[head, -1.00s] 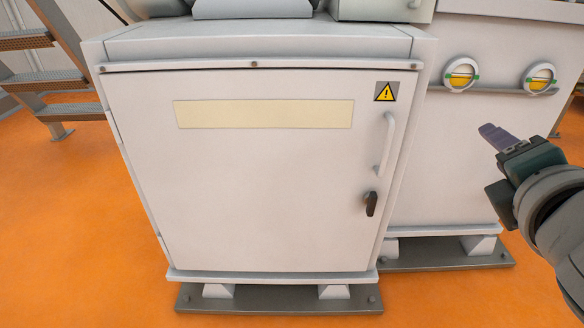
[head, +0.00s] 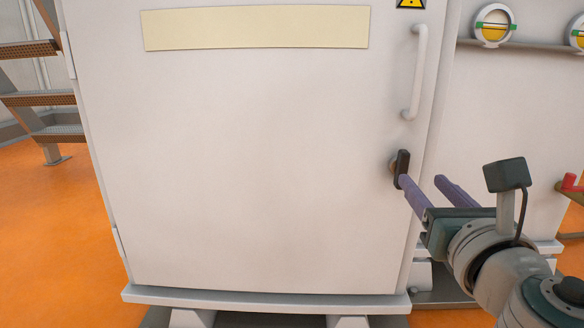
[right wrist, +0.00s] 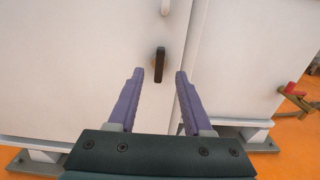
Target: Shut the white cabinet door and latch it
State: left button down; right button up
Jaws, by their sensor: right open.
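The white cabinet door (head: 250,160) fills the middle of the head view and looks flush with its frame; a small gap cannot be ruled out. Its black latch handle (head: 403,166) stands near upright at the right edge, below a white pull handle (head: 416,75). My right gripper (head: 421,181) is open, its purple fingers pointing at the door. In the right wrist view the latch handle (right wrist: 160,65) lies between the lines of the two fingertips (right wrist: 160,74), slightly beyond them. Contact cannot be told. My left gripper is not in view.
A second white cabinet (head: 480,120) with round yellow gauges (head: 493,25) stands to the right. A red-handled fitting (head: 572,184) is at the right edge. Metal steps (head: 40,98) stand at the left. Orange floor (head: 50,230) is open at the left.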

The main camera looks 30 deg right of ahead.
aim_at(406, 163)
jog(key=b+x, duration=0.1)
jog(key=x, duration=0.6)
jog(key=shift+w+d, duration=0.15)
jog(key=shift+w, duration=0.15)
jog(key=shift+w+d+b, duration=0.25)
jog(key=shift+w+b, duration=0.05)
jog(key=shift+w, duration=0.1)
jog(key=c, duration=0.8)
jog(key=shift+f, duration=0.1)
